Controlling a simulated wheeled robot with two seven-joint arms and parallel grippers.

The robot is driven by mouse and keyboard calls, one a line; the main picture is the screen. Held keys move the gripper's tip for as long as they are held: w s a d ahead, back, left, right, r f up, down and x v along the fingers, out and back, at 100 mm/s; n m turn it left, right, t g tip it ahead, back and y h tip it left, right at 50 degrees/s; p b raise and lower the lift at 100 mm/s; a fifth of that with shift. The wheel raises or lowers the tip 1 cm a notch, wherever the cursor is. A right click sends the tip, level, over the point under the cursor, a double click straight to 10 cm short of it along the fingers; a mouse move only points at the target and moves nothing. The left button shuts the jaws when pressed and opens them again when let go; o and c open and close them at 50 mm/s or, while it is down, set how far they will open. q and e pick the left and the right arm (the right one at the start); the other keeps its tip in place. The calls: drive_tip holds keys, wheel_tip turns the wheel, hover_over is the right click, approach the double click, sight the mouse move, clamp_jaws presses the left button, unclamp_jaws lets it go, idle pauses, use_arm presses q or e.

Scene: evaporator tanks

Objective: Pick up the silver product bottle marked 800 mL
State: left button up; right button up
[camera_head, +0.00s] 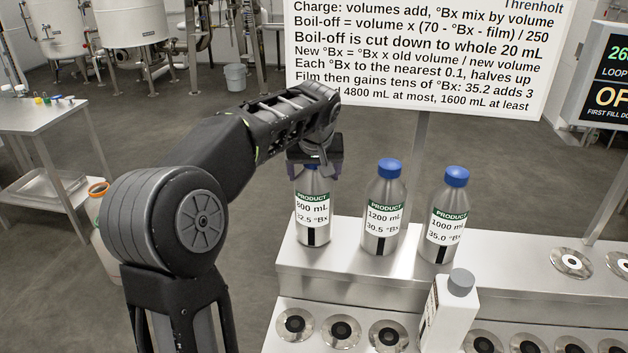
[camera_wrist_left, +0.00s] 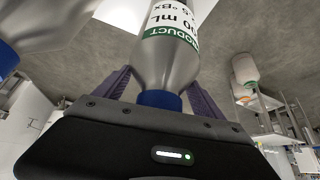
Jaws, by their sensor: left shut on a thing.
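The silver product bottle marked 800 mL (camera_head: 312,212) stands upright at the left end of the upper steel shelf in the head view. Its label reads 32.5 °Bx, and its blue cap is mostly hidden by my gripper. My left gripper (camera_head: 315,170) comes down over its top and is shut on it. In the left wrist view, the bottle (camera_wrist_left: 168,70) shows upside down with its blue cap (camera_wrist_left: 160,99) between the purple fingers. I cannot tell whether its base is touching the shelf or just above it. My right gripper is not in view.
Silver bottles marked 1200 mL (camera_head: 383,212) and 1000 mL (camera_head: 444,225) stand just to the right. A white bottle with a grey cap (camera_head: 449,312) stands on the lower shelf, among round dark-centred seats. A sign board (camera_head: 430,50) rises behind. A steel table (camera_head: 40,115) is at left.

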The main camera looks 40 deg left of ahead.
use_arm(q)
drive_tip(key=shift+r, duration=0.6)
wheel_tip(320, 180, up, 2)
drive_tip(key=shift+r+b, duration=0.1)
drive_tip(key=shift+b, duration=0.35)
drive_tip(key=s+d+b, duration=0.6)
drive_tip(key=s+d, duration=0.5)
drive_tip(key=s, duration=0.2)
drive_tip(key=shift+s+d, duration=0.35)
drive_tip(key=shift+s, duration=0.05)
